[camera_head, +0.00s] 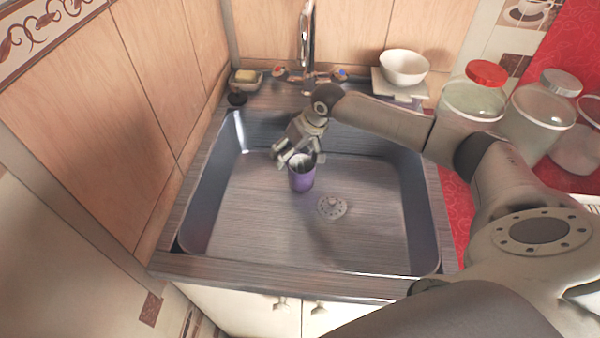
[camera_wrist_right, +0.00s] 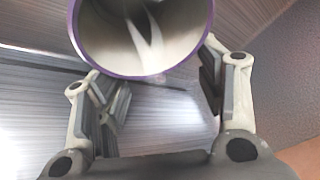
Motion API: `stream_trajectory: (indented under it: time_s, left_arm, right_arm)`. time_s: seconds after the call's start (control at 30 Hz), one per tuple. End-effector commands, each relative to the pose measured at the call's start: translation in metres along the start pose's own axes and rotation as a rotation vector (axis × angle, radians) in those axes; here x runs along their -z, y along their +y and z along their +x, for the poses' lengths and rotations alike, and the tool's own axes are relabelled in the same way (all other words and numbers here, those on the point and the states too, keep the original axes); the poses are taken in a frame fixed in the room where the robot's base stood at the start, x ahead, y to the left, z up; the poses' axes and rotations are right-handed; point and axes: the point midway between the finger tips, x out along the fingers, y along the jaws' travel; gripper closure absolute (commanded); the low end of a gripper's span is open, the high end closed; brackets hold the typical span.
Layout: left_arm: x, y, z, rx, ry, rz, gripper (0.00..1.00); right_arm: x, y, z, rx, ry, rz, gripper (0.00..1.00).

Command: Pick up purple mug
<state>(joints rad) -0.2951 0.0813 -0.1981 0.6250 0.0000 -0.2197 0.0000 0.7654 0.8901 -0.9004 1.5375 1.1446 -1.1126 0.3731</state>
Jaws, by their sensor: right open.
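The purple mug (camera_head: 301,179) stands upright in the sink basin, left of the drain. Its purple rim and pale inside fill the top middle of the right wrist view (camera_wrist_right: 145,74). My right gripper (camera_head: 297,157) is at the mug's rim, just above and behind it in the head view. In the right wrist view its two fingers (camera_wrist_right: 160,95) are spread apart, one to each side of the mug's near edge. I cannot tell whether either finger touches the mug. The mug's handle does not show clearly. My left gripper does not show.
The sink (camera_head: 225,215) has raised walls around the mug, with a drain (camera_head: 332,207) beside it. A faucet (camera_head: 305,45) rises behind. A white bowl (camera_head: 404,67), a soap dish (camera_head: 247,78) and glass jars (camera_head: 473,99) stand around the basin. The basin's front is clear.

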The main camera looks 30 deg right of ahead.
Motion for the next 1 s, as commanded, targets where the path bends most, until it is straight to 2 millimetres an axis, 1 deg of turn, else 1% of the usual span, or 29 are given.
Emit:
stream_trajectory:
  time_s: [0.07,0.53,0.57,1.0]
  left_arm:
    - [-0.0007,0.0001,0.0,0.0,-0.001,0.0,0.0]
    - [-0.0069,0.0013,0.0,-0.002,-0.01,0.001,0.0]
    - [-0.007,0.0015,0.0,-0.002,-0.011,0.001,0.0]
    - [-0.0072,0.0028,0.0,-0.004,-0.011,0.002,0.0]
  right_arm:
    - [0.0001,0.0001,-0.0003,0.0,0.0,0.0,0.38]
    - [-0.001,0.0004,0.0001,-0.001,-0.002,0.001,0.98]
    - [-0.001,0.0004,0.0001,-0.001,-0.002,0.001,1.0]
    - [-0.0004,-0.0001,-0.0002,0.001,-0.001,0.001,1.0]
